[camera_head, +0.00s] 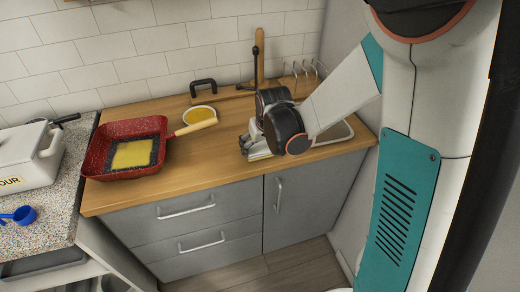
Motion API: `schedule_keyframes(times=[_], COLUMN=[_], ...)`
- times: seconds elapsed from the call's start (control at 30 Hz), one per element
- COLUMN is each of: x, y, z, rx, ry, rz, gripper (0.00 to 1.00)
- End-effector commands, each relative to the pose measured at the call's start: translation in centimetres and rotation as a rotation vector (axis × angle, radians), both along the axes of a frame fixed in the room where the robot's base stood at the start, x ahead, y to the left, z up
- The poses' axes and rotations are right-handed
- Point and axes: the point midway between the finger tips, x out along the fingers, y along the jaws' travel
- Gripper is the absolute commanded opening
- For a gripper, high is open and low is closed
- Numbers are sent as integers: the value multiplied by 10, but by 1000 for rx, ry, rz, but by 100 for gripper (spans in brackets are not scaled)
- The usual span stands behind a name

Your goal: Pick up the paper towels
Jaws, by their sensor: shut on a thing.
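My gripper (252,147) is low over the wooden counter, right of centre, pointing down and left. It is shut on a small pale thing (262,156) at its fingertips, mostly hidden by the fingers. I cannot tell whether this is the paper towels or whether it still touches the counter. No paper towel roll is plainly visible elsewhere.
A red square pan (99,160) with a yellow and dark piece (132,153) stands left on the wooden counter (205,165). A wire rack (340,133) stands right of my gripper. A white box (28,160) is far left.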

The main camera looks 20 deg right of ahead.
Motion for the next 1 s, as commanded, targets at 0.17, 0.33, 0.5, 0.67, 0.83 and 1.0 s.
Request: schedule_keyframes(times=[0.17,0.33,0.5,0.67,0.83,1.0], x=[0,0,0,0,0,0], y=[0,0,0,0,0,0], z=[0,8,30,67,117,158], rx=[0,0,0,0,0,0], ry=[0,0,0,0,0,0], rz=[0,0,0,0,0,0], gripper=[62,62,62,62,62,62])
